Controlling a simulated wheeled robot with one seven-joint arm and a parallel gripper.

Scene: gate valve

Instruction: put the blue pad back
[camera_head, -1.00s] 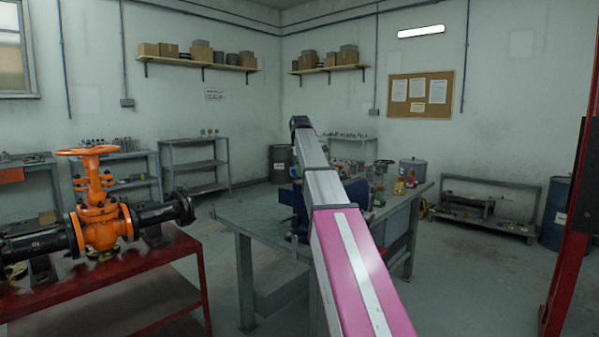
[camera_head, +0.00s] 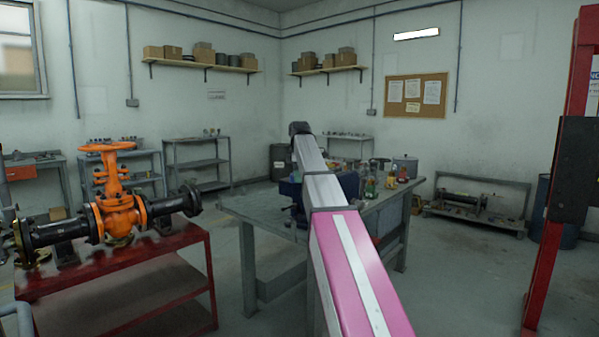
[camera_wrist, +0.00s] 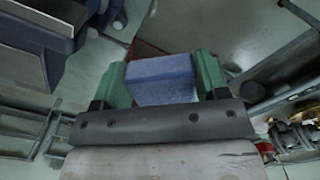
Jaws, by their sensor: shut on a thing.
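The blue pad (camera_wrist: 162,80) is a small block held between the two green fingers of my gripper (camera_wrist: 166,76) in the wrist view. My gripper is shut on it. In the head view the gripper and the pad are hidden behind my arm. An orange gate valve (camera_head: 118,213) with an orange handwheel and black flanged pipes sits on a red stand (camera_head: 120,270) at the left of the head view.
A grey workbench (camera_head: 262,208) stands in the middle, with a blue vise (camera_head: 290,190) and several bottles and cans toward its right. A red post (camera_head: 560,200) is at the right. Shelves line the back wall.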

